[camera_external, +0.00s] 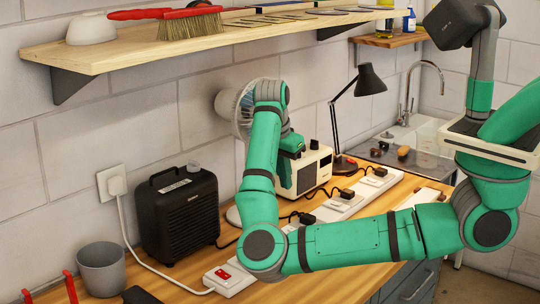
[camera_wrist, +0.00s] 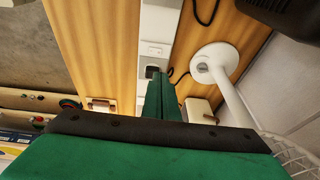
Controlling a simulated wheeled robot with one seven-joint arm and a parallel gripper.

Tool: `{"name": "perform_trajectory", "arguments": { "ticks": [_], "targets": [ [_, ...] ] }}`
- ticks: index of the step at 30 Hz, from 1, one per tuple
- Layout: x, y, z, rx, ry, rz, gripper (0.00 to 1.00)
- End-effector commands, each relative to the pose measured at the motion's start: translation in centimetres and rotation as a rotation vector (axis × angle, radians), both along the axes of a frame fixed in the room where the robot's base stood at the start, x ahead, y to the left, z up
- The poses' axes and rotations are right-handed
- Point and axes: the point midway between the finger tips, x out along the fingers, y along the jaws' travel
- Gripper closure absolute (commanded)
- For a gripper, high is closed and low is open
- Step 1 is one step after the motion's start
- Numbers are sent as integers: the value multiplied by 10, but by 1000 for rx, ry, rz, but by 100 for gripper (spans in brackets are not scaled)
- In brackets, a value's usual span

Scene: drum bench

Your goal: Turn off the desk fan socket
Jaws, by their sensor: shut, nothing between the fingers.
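The desk fan (camera_external: 232,106) stands behind my arm, partly hidden; its round white base (camera_wrist: 214,62) and stem show in the wrist view. A long white power strip (camera_external: 340,205) runs along the bench, with several black plugs, and a red switch (camera_external: 224,275) at its near end. In the wrist view, the strip (camera_wrist: 159,22) has a pale rocker switch (camera_wrist: 154,49) and a black plug (camera_wrist: 153,71) just beyond my fingertips. My gripper (camera_wrist: 165,80) is shut and empty, over the strip; contact cannot be told. Its fingertips are hidden in the external view.
A black speaker (camera_external: 178,215), a grey cup (camera_external: 101,268) and a cream appliance (camera_external: 308,170) stand on the bench. A black lamp (camera_external: 350,105) is farther back. A wooden shelf (camera_external: 190,48) hangs above. Cables lie beside the strip.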

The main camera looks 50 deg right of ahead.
Motion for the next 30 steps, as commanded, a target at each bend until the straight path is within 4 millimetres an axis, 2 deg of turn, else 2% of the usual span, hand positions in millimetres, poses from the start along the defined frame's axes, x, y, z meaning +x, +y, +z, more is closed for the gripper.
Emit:
{"name": "perform_trajectory", "arguments": {
  "ticks": [3, 14, 20, 30],
  "targets": [
    [-9, 4, 1, 6, 7, -3, 100],
    [-9, 3, -4, 5, 11, -3, 100],
    [-8, -4, -29, 7, 11, -4, 100],
    [-5, -23, -90, 6, 12, -3, 100]
  ]
}}
